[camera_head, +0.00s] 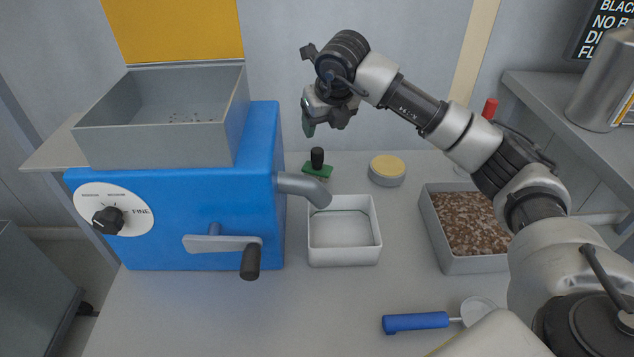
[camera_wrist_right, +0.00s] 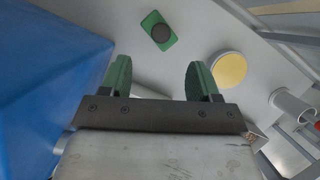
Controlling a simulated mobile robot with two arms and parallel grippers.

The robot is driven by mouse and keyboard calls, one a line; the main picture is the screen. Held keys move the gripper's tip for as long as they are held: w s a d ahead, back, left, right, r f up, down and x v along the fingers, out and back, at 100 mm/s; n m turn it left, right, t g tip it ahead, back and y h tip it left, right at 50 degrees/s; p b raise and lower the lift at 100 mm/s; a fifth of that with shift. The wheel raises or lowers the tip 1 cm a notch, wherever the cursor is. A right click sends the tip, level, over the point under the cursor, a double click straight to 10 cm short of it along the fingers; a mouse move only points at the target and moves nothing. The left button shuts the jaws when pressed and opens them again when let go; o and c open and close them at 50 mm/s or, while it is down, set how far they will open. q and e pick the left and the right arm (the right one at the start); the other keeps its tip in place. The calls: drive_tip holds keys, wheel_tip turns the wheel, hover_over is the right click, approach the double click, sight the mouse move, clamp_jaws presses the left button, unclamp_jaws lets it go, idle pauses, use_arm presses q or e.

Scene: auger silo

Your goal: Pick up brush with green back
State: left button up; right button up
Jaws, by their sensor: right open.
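The brush with the green back (camera_head: 318,169) stands on the table beside the blue grinder, behind the white bin. Its black knob handle points up, and it also shows at the top of the right wrist view (camera_wrist_right: 157,30). My right gripper (camera_head: 324,121) is above the brush, apart from it. In the right wrist view its two green-padded fingers (camera_wrist_right: 154,80) are spread apart with nothing between them. My left gripper is not in view.
The blue grinder (camera_head: 180,215) with a grey hopper stands left of the brush. A white bin (camera_head: 344,257) sits under its spout. A round yellow-topped tin (camera_head: 387,171) stands right of the brush. A grey tray of brown chips (camera_head: 480,265) and a blue-handled scoop (camera_head: 416,322) lie farther right and front.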

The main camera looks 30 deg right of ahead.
sight(318, 150)
drive_tip(key=x, duration=0.5)
drive_tip(key=shift+f, duration=0.25)
drive_tip(key=x, duration=0.5)
drive_tip(key=shift+w+d+f+b, duration=0.1)
drive_tip(key=shift+d+f+b, duration=0.05)
drive_tip(key=shift+f+b, duration=0.2)
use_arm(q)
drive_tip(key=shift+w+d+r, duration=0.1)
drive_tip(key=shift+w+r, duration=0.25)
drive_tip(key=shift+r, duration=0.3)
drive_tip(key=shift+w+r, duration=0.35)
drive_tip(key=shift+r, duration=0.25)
use_arm(e)
drive_tip(key=shift+r, duration=0.1)
drive_tip(key=c, duration=1.1)
drive_tip(key=shift+r, duration=0.15)
